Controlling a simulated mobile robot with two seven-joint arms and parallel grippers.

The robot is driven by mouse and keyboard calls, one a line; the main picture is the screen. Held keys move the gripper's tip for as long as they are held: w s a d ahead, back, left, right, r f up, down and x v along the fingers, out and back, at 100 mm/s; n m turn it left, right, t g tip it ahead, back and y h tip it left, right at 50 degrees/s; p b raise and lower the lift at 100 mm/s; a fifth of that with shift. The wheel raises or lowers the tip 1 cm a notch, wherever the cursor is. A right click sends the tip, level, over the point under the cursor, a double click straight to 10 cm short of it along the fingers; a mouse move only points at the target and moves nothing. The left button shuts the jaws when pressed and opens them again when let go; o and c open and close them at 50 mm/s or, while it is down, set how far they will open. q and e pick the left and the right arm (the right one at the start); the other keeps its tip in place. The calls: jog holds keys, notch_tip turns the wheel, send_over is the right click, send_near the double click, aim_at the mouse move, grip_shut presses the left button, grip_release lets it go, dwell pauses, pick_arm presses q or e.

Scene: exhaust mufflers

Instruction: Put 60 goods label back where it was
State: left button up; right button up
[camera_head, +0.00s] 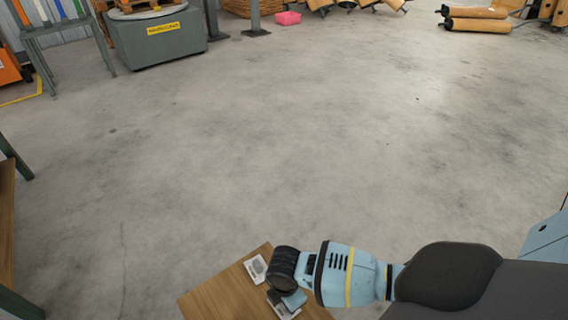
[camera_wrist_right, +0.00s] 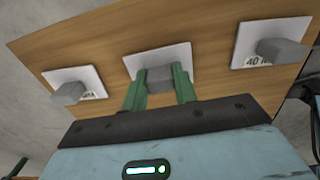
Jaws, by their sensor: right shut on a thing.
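Three white labels, each with a grey block on its face, show on a wooden board (camera_wrist_right: 110,45) in the right wrist view. My right gripper (camera_wrist_right: 160,78) has its green fingers shut on the grey block of the middle label (camera_wrist_right: 150,60). That label's print is hidden, so I cannot tell if it is the 60 one, nor whether it touches the board. The right label (camera_wrist_right: 255,38) reads "40". The left label (camera_wrist_right: 88,76) has print too partial to read. In the head view, a white label (camera_head: 256,268) lies on the board beside my right wrist. My left gripper is not in view.
The small wooden tabletop (camera_head: 222,292) stands at the bottom of the head view, with wide bare concrete floor around it. A brown table edge (camera_head: 6,215) is at the far left. A grey box (camera_head: 160,40) and several mufflers (camera_head: 478,18) are far back.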

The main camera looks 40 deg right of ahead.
jog(key=shift+f, duration=0.15)
jog(key=o, duration=0.9)
jog(key=shift+o, duration=0.2)
pick_arm(q)
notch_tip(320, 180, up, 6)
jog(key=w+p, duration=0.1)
jog(key=p, duration=0.4)
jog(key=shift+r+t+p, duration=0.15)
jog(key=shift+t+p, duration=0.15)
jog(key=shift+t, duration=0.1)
pick_arm(e)
notch_tip(320, 180, up, 12)
jog(key=shift+r, duration=0.2)
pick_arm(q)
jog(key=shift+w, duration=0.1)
